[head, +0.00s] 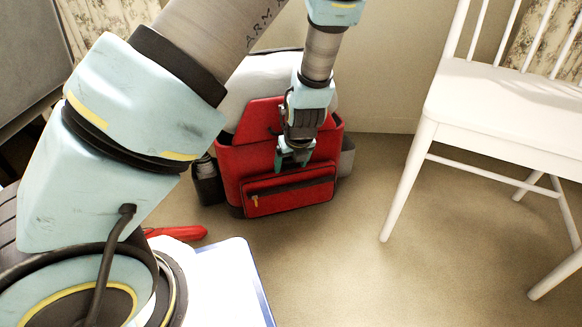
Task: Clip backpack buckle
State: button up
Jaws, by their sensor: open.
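A red backpack (235,163) stands upright on the floor against the wall. It has a pale grey upper part, a red flap and a front pocket (290,191) with a dark zip. My gripper (293,163) is in front of the backpack's middle, just above the pocket, pointing down. It is open, and I see nothing held between its fingers. The buckle cannot be made out; my gripper and wrist cover the middle of the flap. Whether the gripper touches the backpack cannot be told.
A white chair (500,97) stands at the right, its legs on the floor. A dark bottle (207,184) sits at the backpack's left side. A red object (177,233) lies on the floor at lower left, partly hidden by my arm. The floor (345,255) between backpack and chair is clear.

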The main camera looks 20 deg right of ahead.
grip_shut()
dwell(0.7)
jog(key=shift+r, duration=0.1)
